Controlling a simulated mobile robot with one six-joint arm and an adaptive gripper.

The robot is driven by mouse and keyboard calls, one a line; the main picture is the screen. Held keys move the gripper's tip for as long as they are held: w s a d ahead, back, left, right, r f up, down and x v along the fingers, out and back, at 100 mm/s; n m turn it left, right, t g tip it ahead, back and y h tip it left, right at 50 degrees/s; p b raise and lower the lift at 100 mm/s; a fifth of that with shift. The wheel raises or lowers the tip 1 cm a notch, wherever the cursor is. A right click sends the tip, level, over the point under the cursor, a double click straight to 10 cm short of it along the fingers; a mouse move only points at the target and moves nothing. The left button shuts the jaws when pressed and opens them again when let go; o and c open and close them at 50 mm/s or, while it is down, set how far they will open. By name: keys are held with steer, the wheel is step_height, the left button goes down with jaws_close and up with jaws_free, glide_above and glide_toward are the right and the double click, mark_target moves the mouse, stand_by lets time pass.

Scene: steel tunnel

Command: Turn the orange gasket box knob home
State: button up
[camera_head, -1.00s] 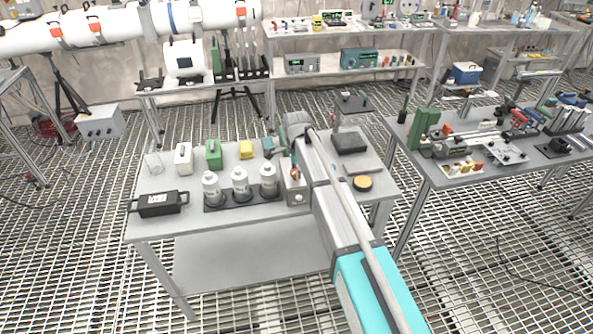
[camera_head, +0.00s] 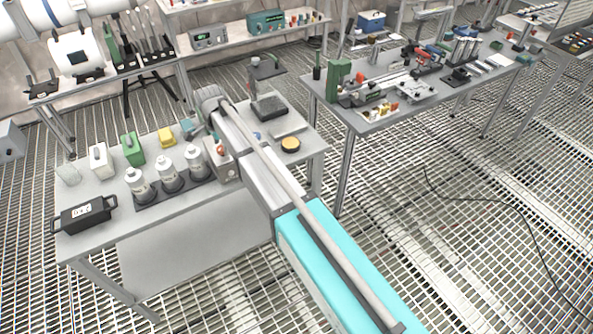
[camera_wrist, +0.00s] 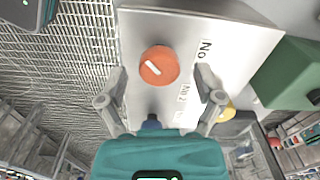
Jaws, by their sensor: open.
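The orange knob (camera_wrist: 159,66) is round with a white slanted mark and sits on a pale grey box face (camera_wrist: 190,32) in the wrist view. My gripper (camera_wrist: 161,85) is open, with one finger on each side of the knob and clear gaps on both sides. I cannot tell how far the fingertips are from the face. Labels beginning "No" run down the face beside the knob. A blue knob (camera_wrist: 152,124) lower on the face is partly hidden by my gripper. In the head view the grey box (camera_head: 222,170) stands beside my arm, and my fingers cannot be made out.
A green block (camera_wrist: 290,75) stands right of the face in the wrist view. A second bench (camera_head: 375,122) is at right.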

mark_target(220, 147)
steer(key=shift+n, duration=0.3)
steer(key=n, duration=0.6)
steer(key=shift+a, duration=0.1)
steer(key=n, duration=1.2)
steer(key=shift+a+n, duration=0.1)
steer(key=shift+n, duration=0.2)
steer(key=n, duration=0.6)
steer(key=shift+s, duration=0.1)
step_height(220, 147, up, 14)
steer(key=p, duration=1.4)
steer(key=s+d+f+m+b, duration=0.2)
steer(key=d+f+m+b, duration=0.1)
steer(key=d+f+b, duration=0.4)
steer(key=s+d+f+m+b, duration=0.3)
steer(key=d+f+b, duration=0.4)
steer(key=d, duration=0.6)
steer(key=s+d+f+m+b, duration=0.2)
steer(key=d+f+b, duration=0.5)
steer(key=d, duration=0.4)
steer(key=shift+s+f+m+b, duration=0.2)
steer(key=shift+f+m+b, duration=0.2)
steer(key=shift+m, duration=0.4)
